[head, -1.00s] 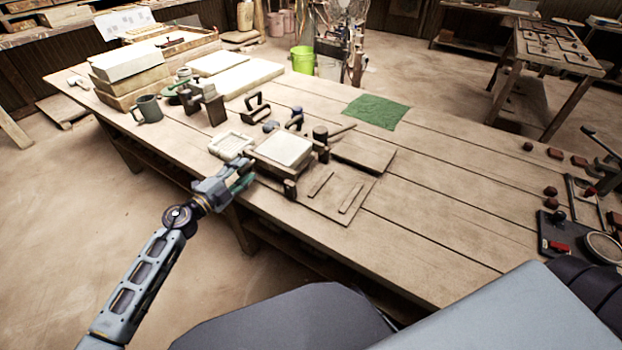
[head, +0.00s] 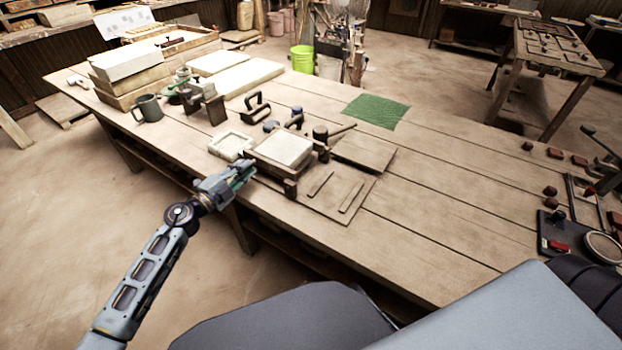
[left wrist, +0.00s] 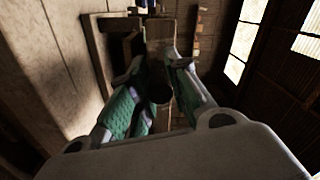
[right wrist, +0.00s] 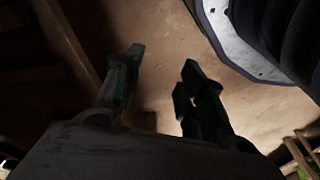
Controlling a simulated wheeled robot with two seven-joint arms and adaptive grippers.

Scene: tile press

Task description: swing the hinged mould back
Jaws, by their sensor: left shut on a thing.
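The hinged mould (head: 256,165) is a dark wooden frame around a pale square slab (head: 285,149), lying flat on a board near the table's front edge. My left gripper (head: 246,174) is at its front left corner. In the left wrist view, the left gripper (left wrist: 160,92) is shut on a brown wooden handle (left wrist: 160,35) with a dark round end, which seems to belong to the mould. The fingers hide part of it. My right gripper (right wrist: 158,85) shows only in the right wrist view, open and empty, away from the mould.
A dark mallet-like tool (head: 322,135) and a stamp with a handle (head: 257,107) stand behind. The table right of the green cloth (head: 376,111) is mostly clear.

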